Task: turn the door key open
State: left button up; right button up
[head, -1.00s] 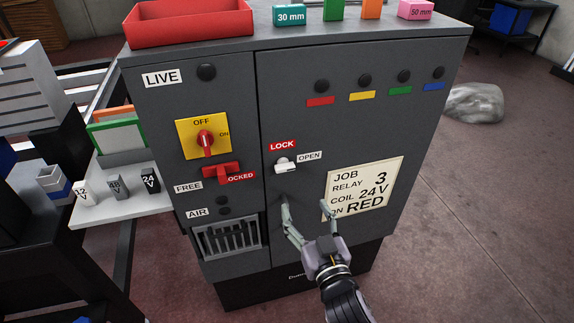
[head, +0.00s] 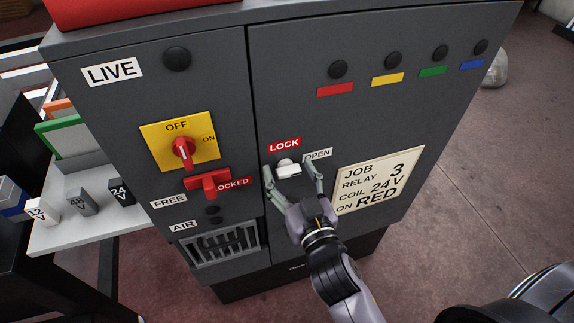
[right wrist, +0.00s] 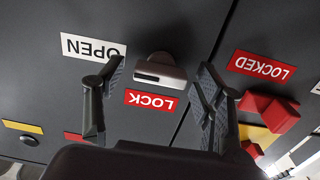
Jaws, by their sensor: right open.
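The door key (head: 288,169) is a pale silver knob with a flat bar on the grey cabinet door (head: 300,95). The red LOCK label (head: 284,145) is above it and the white OPEN label (head: 317,154) is to its upper right. My right gripper (head: 293,183) is open, with one finger on each side of the key. In the right wrist view the key (right wrist: 160,70) lies between the spread fingers, a little beyond the tips (right wrist: 158,88); I cannot tell whether they touch it. My left gripper is not in view.
A red switch (head: 184,152) on a yellow plate and a red handle (head: 208,182) by the LOCKED label are left of the key. A job card (head: 378,180) is at its right. A white shelf (head: 85,226) with small blocks stands at the left.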

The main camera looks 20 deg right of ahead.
jog(key=shift+s, duration=0.15)
jog(key=shift+c, duration=0.3)
jog(key=c, duration=1.1)
jog(key=shift+n+p, duration=0.35)
jog(key=shift+n, duration=0.25)
jog(key=o, duration=1.2)
jog(key=shift+c, duration=0.2)
jog(key=s, duration=0.7)
jog(key=shift+s, duration=0.2)
jog(key=shift+d, duration=0.1)
